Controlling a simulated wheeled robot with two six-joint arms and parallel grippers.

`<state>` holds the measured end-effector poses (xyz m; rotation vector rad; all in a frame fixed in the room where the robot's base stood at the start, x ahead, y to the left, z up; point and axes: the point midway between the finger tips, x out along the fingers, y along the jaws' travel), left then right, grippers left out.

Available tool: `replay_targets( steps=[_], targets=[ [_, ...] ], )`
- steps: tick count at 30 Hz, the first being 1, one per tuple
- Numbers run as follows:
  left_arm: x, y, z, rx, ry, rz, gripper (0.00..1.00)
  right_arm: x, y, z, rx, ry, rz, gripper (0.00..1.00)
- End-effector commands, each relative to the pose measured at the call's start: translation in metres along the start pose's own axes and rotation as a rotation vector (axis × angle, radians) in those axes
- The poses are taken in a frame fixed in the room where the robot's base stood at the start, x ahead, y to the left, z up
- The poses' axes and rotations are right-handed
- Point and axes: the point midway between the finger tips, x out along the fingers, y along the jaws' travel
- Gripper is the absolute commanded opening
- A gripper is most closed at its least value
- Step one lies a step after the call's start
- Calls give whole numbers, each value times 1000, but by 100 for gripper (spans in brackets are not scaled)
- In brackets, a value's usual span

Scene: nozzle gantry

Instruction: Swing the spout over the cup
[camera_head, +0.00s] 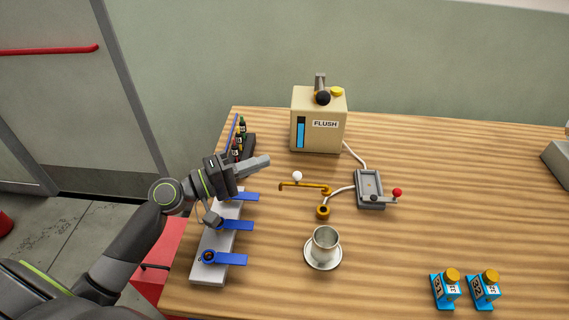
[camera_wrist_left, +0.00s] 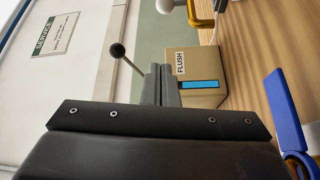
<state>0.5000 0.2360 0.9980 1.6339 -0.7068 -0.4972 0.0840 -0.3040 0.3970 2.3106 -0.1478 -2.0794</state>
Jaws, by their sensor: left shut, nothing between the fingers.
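The brass spout (camera_head: 305,186) is a thin horizontal arm with a white ball knob (camera_head: 297,176). It points left from its pivot, and its free end is up and left of the cup, not above it. The metal cup (camera_head: 325,243) stands upright on a saucer (camera_head: 323,264). My left gripper (camera_head: 267,160) is shut and empty, up and left of the spout's free end and apart from it. In the left wrist view my shut fingers (camera_wrist_left: 161,85) point toward the tank; part of the yellow spout (camera_wrist_left: 203,14) shows at the top edge. My right gripper is not in view.
A beige FLUSH tank (camera_head: 318,122) with a black-knobbed lever stands behind. A grey box with a red-knobbed lever (camera_head: 371,188) is right of the spout. A white rack with blue levers (camera_head: 233,225) lies below my left gripper. Two blue dispensers (camera_head: 464,290) stand front right.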

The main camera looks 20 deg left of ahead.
Motion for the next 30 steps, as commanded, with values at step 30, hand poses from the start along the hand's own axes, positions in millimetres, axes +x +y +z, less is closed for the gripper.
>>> replay_targets(
  steps=[30],
  targets=[
    [47, 0, 39, -1, -2, 0, 0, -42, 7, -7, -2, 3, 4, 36]
  ],
)
